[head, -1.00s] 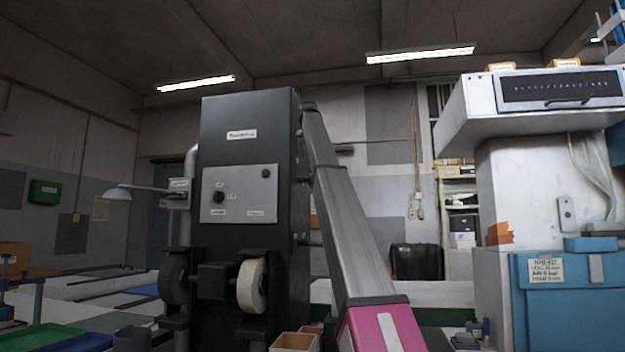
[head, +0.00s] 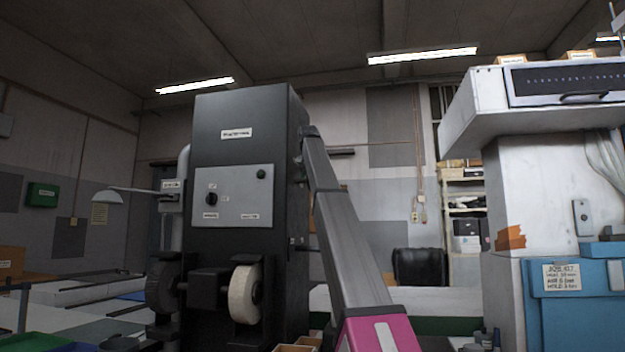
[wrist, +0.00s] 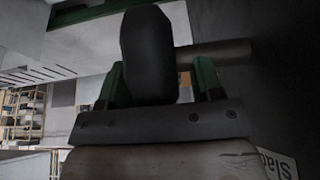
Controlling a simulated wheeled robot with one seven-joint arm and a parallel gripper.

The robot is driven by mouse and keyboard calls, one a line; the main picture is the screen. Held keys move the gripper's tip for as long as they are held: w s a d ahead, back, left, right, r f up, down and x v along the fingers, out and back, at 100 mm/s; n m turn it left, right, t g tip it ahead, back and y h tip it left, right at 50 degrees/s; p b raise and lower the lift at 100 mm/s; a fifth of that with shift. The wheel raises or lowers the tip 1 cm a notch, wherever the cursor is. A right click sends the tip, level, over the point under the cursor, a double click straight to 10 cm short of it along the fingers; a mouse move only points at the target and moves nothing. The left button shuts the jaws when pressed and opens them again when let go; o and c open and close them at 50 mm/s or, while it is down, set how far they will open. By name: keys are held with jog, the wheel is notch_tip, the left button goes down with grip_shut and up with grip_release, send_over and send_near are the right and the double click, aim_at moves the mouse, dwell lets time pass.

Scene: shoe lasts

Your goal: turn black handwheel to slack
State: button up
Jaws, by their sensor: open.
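The black handwheel (wrist: 147,55) shows close up in the wrist view as a thick, rounded dark shape, seen nearly edge-on. Its grey shaft (wrist: 222,53) runs right to a dark surface. My gripper (wrist: 158,80) is open, with one green finger on the left of the wheel and the other to its right, below the shaft. Whether the fingers touch the wheel I cannot tell. A white label (wrist: 279,164) reading "Slac", partly cut off, is at lower right. In the head view my arm reaches up to the right side of the black cabinet (head: 245,108); the handwheel cannot be made out there.
The cabinet carries a grey panel with a dial (head: 211,199). Below are a dark wheel (head: 163,287) and a pale wheel (head: 243,294). A large white machine (head: 535,185) and a blue box (head: 575,305) stand at right. Small open boxes lie low at centre.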

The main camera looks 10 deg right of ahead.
jog(key=c, duration=0.9)
jog(key=shift+c, duration=0.2)
jog(key=shift+s, duration=0.1)
jog(key=t, duration=0.1)
jog(key=t+h, duration=0.1)
jog(key=t, duration=0.1)
jog(key=shift+s+a, duration=0.15)
jog(key=shift+s, duration=0.2)
jog(key=t, duration=0.2)
jog(key=t+h, duration=0.2)
jog(key=t, duration=0.1)
jog(key=shift+s+a+f+t, duration=0.1)
jog(key=shift+s+a+t, duration=0.05)
jog(key=shift+s+t, duration=0.2)
jog(key=t+h, duration=0.1)
jog(key=t, duration=0.1)
jog(key=t+h, duration=0.1)
jog(key=t, duration=0.1)
jog(key=shift+s+f, duration=0.2)
jog(key=shift+a+f+t+h, duration=0.15)
jog(key=shift+t+h, duration=0.55)
jog(key=shift+t, duration=1.45)
